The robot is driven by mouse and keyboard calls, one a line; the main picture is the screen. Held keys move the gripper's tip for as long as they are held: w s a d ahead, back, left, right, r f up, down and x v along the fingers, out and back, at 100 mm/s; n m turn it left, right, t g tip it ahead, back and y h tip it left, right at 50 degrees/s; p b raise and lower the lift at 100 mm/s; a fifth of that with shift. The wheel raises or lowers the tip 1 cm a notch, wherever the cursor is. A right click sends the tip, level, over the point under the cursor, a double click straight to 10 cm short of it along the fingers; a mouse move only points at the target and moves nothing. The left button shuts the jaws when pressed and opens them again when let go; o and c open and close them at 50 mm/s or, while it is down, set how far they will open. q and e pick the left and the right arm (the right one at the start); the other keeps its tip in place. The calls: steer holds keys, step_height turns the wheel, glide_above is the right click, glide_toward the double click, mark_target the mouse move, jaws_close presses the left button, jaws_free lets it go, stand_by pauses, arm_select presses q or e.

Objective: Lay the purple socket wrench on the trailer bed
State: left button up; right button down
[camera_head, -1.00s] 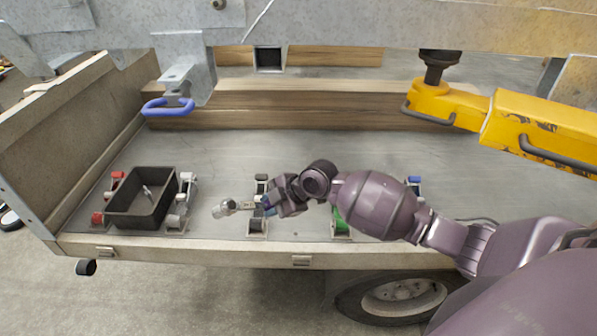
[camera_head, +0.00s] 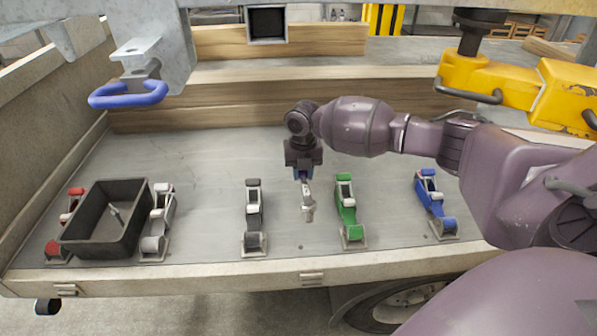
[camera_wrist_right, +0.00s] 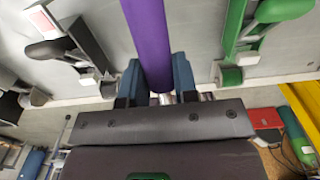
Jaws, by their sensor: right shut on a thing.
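The purple socket wrench shows in the right wrist view as a purple handle (camera_wrist_right: 148,42) between the fingers. In the head view, its metal end (camera_head: 308,208) points down toward the front of the grey trailer bed (camera_head: 200,165). My right gripper (camera_head: 305,178) is shut on the wrench, between the black and green clamps. It also shows in the right wrist view (camera_wrist_right: 157,85). I cannot tell whether the wrench touches the bed. My left gripper is not in view.
A black open box (camera_head: 78,238) stands at the left between red and white clamps. A black clamp (camera_head: 254,210), a green clamp (camera_head: 347,205) and a blue clamp (camera_head: 432,200) stand along the front. A blue hook (camera_head: 128,97) hangs above. Bare bed lies behind the clamps.

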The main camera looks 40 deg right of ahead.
steer(key=shift+f+b, duration=0.35)
steer(key=shift+f, duration=0.55)
step_height(320, 180, down, 2)
steer(key=shift+f+b, duration=0.25)
steer(key=shift+b, duration=0.25)
step_height(320, 180, down, 2)
steer(key=shift+f+b, duration=0.1)
steer(key=shift+b, duration=0.3)
steer(key=shift+f, duration=0.15)
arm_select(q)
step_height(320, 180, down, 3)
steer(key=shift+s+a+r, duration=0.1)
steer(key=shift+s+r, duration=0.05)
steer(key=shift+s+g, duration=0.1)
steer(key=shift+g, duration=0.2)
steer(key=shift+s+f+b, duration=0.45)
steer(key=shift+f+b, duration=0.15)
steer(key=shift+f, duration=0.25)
arm_select(e)
steer(key=shift+f, duration=1.4)
steer(key=shift+c, duration=0.4)
jaws_free()
steer(key=shift+o, duration=0.4)
